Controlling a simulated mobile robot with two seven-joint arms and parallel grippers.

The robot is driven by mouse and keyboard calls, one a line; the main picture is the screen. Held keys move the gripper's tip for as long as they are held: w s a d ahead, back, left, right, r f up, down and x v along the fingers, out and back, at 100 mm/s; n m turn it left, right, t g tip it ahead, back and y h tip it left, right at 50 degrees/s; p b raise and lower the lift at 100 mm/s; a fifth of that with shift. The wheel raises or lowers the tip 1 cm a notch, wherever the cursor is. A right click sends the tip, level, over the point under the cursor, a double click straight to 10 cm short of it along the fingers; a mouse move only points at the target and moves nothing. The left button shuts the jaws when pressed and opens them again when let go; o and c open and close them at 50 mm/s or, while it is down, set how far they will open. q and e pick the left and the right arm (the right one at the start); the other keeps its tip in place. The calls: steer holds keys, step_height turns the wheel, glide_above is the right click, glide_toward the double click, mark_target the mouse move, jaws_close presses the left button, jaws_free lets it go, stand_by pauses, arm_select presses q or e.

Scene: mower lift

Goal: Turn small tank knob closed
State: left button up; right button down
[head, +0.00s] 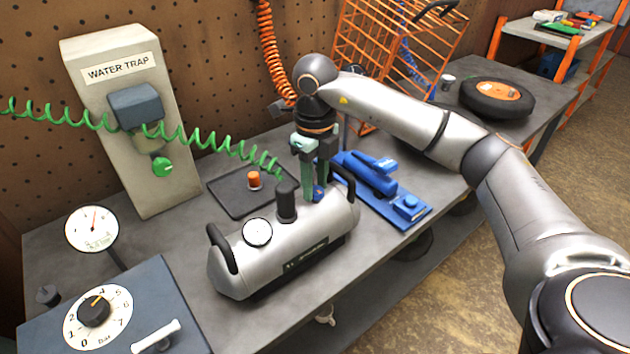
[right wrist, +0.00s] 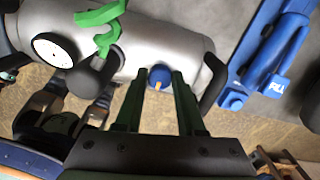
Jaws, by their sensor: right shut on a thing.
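The small silver tank (head: 290,245) lies on the grey workbench, with a round gauge (head: 257,232) and a black fitting on top. A blue knob (head: 319,192) sits near the tank's right end; it also shows in the right wrist view (right wrist: 160,76) with an orange mark on it. My right gripper (head: 315,192) reaches down from above, its green fingers shut on the blue knob, one on each side. The fingers partly hide the knob in the head view.
A green coiled hose (head: 215,142) runs from the water trap (head: 125,120) to the tank's top. A blue tool (head: 370,172) lies on a blue base just right of the tank. A dark tray (head: 238,205) with an orange-topped piece lies behind. A dial box (head: 120,310) stands front left.

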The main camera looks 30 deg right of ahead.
mark_target(315, 189)
stand_by(0.3)
steer(key=c, duration=0.5)
jaws_free()
step_height(315, 189, up, 13)
steer(key=shift+f+p, duration=0.2)
steer(key=shift+p, duration=0.65)
